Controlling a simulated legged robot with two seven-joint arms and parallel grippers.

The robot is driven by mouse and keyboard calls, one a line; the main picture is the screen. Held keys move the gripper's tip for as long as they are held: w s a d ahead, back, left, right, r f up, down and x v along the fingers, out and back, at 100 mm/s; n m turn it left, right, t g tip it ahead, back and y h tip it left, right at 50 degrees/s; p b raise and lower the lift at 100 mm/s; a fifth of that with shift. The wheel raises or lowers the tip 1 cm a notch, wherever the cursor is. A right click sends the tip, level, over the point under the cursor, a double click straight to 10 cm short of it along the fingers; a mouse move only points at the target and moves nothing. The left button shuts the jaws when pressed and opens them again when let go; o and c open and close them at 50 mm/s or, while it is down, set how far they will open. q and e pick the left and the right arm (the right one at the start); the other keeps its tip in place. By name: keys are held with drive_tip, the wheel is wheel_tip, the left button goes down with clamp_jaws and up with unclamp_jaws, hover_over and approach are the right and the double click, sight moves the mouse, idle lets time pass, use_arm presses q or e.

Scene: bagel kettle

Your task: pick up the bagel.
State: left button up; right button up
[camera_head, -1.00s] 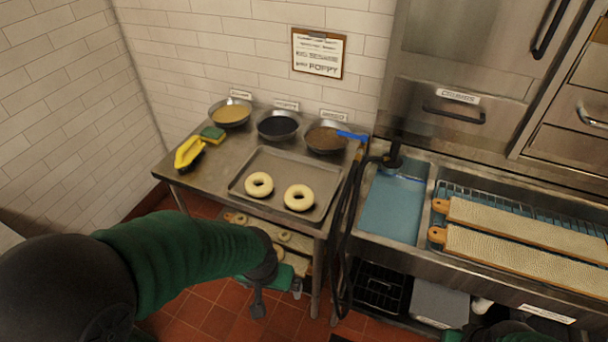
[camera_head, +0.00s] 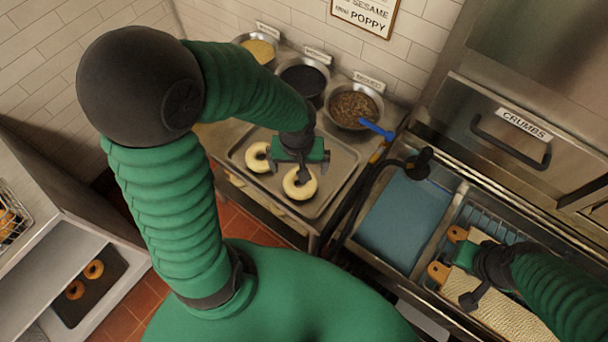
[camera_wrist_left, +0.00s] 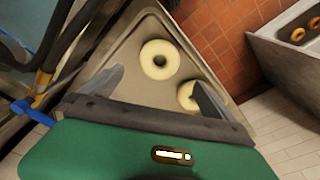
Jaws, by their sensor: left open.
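Two pale ring bagels lie on a metal tray (camera_head: 335,187) on the steel table. The right bagel (camera_head: 300,194) is partly under my left gripper (camera_head: 302,165) in the head view, and the left bagel (camera_head: 251,158) is just left of it. In the left wrist view my left gripper (camera_wrist_left: 158,76) is open and empty, its fingers spread above the tray. One whole bagel (camera_wrist_left: 147,62) shows beyond the gap between them; the other bagel (camera_wrist_left: 184,94) is partly hidden by the right-hand finger. My right gripper (camera_head: 466,278) is over the boards at the sink; its opening is unclear.
Bowls of yellow topping (camera_head: 259,50), black seeds (camera_head: 303,82) and brown seeds (camera_head: 354,105) stand behind the tray. A blue handle (camera_head: 376,130) sticks out by the brown bowl. A black hose (camera_head: 375,190) runs beside the blue sink basin (camera_head: 405,220).

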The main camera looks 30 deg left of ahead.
use_arm(q)
drive_tip(key=b, duration=0.2)
approach(300, 185)
drive_tip(key=shift+s+d+f, duration=0.2)
drive_tip(key=shift+d+f, duration=0.05)
drive_tip(key=shift+f, duration=0.3)
drive_tip(key=shift+w+f, duration=0.15)
drive_tip(key=shift+f, duration=0.2)
drive_tip(key=f, duration=0.1)
drive_tip(key=f+b, duration=0.1)
drive_tip(key=f, duration=0.2)
drive_tip(key=shift+w+a, duration=0.25)
drive_tip(key=shift+a, duration=0.05)
use_arm(e)
wheel_tip(300, 185, down, 4)
drive_tip(key=shift+s+f, duration=0.1)
use_arm(q)
drive_tip(key=shift+f, duration=0.25)
drive_tip(key=shift+w, duration=0.2)
drive_tip(key=shift+s, duration=0.1)
drive_tip(key=c, duration=0.9)
drive_tip(key=shift+c, duration=1)
